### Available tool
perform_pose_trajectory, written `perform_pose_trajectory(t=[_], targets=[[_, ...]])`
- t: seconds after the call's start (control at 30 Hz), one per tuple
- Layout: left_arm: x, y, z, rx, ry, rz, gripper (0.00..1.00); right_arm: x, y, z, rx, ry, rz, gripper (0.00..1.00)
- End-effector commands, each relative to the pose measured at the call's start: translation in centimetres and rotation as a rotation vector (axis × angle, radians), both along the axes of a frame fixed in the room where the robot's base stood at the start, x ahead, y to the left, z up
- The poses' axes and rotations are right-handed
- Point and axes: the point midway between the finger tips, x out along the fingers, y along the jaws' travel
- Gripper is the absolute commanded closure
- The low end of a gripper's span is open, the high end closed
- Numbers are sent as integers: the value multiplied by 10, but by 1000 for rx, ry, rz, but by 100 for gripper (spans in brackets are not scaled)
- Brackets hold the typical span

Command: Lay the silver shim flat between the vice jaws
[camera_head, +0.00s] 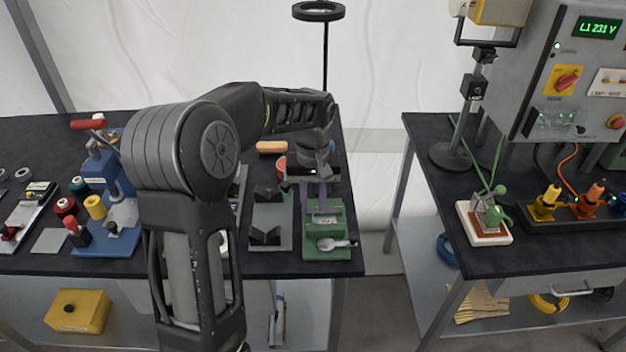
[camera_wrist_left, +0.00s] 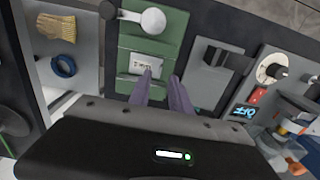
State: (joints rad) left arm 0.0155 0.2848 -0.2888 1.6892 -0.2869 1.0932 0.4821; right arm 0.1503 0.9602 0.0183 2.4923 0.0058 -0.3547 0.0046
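The green vice (camera_head: 338,222) stands near the right end of the left bench. It also shows in the left wrist view (camera_wrist_left: 170,30), with a silver round-ended handle (camera_wrist_left: 152,20). A small pale marked plate (camera_wrist_left: 146,64) shows on the vice near my fingertips; I cannot tell whether it is the silver shim or a label. My left gripper (camera_head: 313,207) points down over the vice's far part. Its two purple fingers (camera_wrist_left: 163,78) are apart, with nothing seen between them. I cannot tell whether they touch the vice. My right gripper is not in view.
A blue press (camera_head: 118,205) and several spools stand further left. A flat grey plate (camera_head: 48,241) lies there. A gap separates this bench from the right bench (camera_head: 440,190).

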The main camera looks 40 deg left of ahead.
Motion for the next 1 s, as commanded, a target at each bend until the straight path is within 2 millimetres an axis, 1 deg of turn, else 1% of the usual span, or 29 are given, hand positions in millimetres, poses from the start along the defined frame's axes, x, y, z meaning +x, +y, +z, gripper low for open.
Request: perform_pose_trajectory(t=[0.03, 0.2, 0.3, 0.4, 0.57, 1.0], targets=[[1, 0, 11, 1, -6, 0, 76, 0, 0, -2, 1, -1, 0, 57], [1, 0, 47, 1, -6, 0, 76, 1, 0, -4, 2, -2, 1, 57], [1, 0, 63, 1, -3, 1, 76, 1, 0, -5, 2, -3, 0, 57], [0, 0, 75, 1, -2, 0, 76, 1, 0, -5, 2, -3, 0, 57], [0, 0, 81, 1, 1, 0, 76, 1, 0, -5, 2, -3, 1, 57], [0, 0, 81, 1, 1, 0, 76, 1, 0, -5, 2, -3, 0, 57]])
